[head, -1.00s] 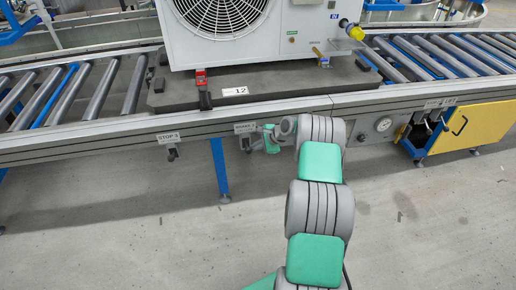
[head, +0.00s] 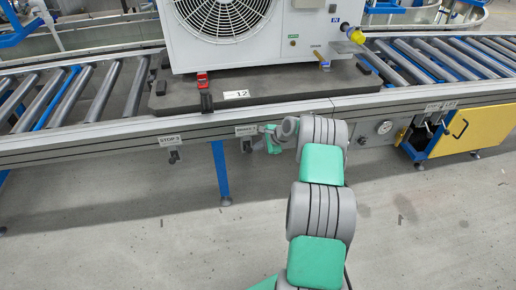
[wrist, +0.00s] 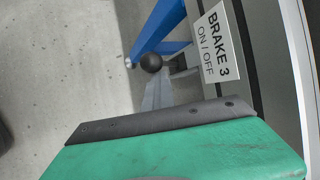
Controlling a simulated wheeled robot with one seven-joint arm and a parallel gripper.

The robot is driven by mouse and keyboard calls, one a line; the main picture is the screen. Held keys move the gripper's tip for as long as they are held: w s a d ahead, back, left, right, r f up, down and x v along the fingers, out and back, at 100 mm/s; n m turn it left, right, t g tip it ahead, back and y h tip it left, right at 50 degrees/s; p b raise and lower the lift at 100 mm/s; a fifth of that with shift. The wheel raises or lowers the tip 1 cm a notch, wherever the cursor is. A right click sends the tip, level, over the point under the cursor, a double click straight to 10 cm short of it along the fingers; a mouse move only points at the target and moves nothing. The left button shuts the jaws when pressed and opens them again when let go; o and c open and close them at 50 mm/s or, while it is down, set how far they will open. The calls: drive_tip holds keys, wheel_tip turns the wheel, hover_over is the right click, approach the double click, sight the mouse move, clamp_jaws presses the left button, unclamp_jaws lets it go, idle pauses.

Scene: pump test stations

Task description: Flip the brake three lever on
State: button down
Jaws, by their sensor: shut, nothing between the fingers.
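The brake three lever (wrist: 158,92) shows in the wrist view as a grey shaft with a black ball knob (wrist: 151,62). It is beside the white label "BRAKE 3 ON / OFF" (wrist: 218,45) on the conveyor's side rail. In the head view the label (head: 246,130) is on the front rail and the lever (head: 246,146) is small below it. My gripper (wrist: 160,120), green with a dark edge, is shut and empty, close to the lever's shaft. Whether it touches the shaft I cannot tell. In the head view my gripper (head: 267,140) is just right of the lever.
A STOP 3 lever (head: 174,156) hangs from the rail farther left. A blue leg (head: 220,172) stands below the rail near the brake lever. A white fan unit (head: 290,35) sits on a dark pallet (head: 280,85) on the rollers. A yellow box (head: 468,130) is at right.

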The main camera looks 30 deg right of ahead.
wheel_tip(320, 180, down, 4)
drive_tip(key=d+b, duration=0.2)
drive_tip(key=b, duration=0.1)
drive_tip(key=s+d+r+p, duration=0.3)
drive_tip(key=d+r, duration=0.1)
drive_tip(key=r, duration=0.6)
drive_tip(key=shift+s+d, duration=0.15)
drive_tip(key=shift+d, duration=0.2)
